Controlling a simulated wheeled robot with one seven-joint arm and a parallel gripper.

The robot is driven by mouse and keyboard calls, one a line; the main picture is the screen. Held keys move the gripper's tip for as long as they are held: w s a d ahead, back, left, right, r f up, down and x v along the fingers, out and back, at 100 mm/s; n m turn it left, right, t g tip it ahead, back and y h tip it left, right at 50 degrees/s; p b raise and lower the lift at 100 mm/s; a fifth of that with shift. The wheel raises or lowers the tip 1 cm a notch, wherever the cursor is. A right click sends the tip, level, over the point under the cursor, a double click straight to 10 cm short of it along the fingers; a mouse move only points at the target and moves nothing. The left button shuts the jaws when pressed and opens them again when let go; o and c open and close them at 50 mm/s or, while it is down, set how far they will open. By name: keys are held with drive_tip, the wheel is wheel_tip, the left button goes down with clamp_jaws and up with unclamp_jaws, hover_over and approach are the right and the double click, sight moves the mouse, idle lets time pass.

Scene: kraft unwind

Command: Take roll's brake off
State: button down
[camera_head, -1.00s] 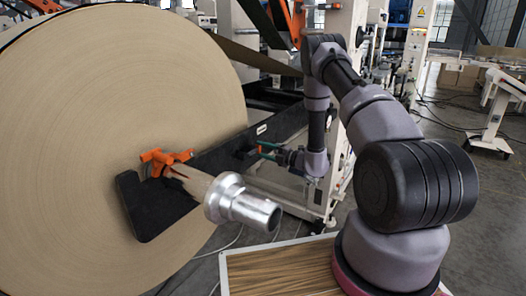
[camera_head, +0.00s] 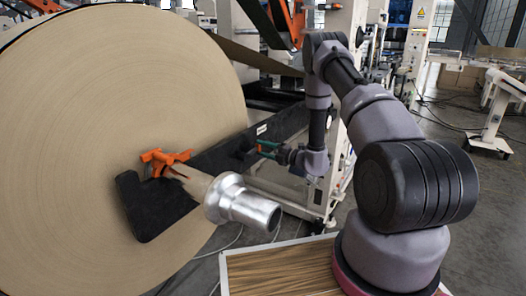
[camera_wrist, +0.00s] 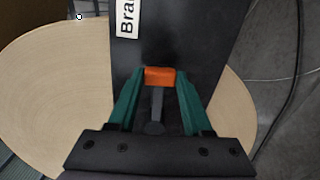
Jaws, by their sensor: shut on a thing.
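The big kraft paper roll (camera_head: 90,110) fills the left of the head view, and its edge shows in the wrist view (camera_wrist: 50,90). A dark brake arm (camera_head: 215,155) runs across the roll's face, with a white label (camera_wrist: 127,18) partly readable as "Bra". The brake lever (camera_wrist: 155,108) is a grey stem with an orange grip (camera_wrist: 160,76). My gripper (camera_wrist: 160,84) has its green fingers shut on the orange grip, one at each side. In the head view my gripper (camera_head: 266,150) is at the brake arm's right part; the lever is too small to make out there.
A metal-ended shaft (camera_head: 242,205) sticks out of the roll's core, beside an orange clamp (camera_head: 163,160). A white machine frame (camera_head: 345,110) stands behind my arm. A framed wood-striped panel (camera_head: 285,270) lies low at the front. Cables run over the floor.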

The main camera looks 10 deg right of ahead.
wheel_tip(320, 180, up, 2)
drive_tip(key=n, duration=0.3)
drive_tip(key=shift+s+a+r, duration=0.1)
drive_tip(key=shift+s+r, duration=0.05)
drive_tip(key=shift+r, duration=0.05)
drive_tip(key=r+n, duration=0.1)
drive_tip(key=s+a+r+n, duration=0.1)
drive_tip(key=n, duration=0.1)
drive_tip(key=shift+r+n, duration=0.25)
drive_tip(key=shift+n, duration=0.05)
drive_tip(key=r+n, duration=0.1)
drive_tip(key=s+a+n, duration=0.1)
drive_tip(key=n, duration=0.1)
drive_tip(key=shift+s+a+r, duration=0.2)
drive_tip(key=shift+r, duration=0.2)
drive_tip(key=shift+s+a+r+n, duration=0.3)
drive_tip(key=shift+s+a+n, duration=0.1)
drive_tip(key=shift+n, duration=0.5)
drive_tip(key=shift+s+a+r+n, duration=0.25)
drive_tip(key=shift+s+a+n, duration=0.15)
drive_tip(key=shift+n, duration=0.5)
drive_tip(key=shift+c, duration=1.6)
unclamp_jaws()
drive_tip(key=shift+d, duration=0.1)
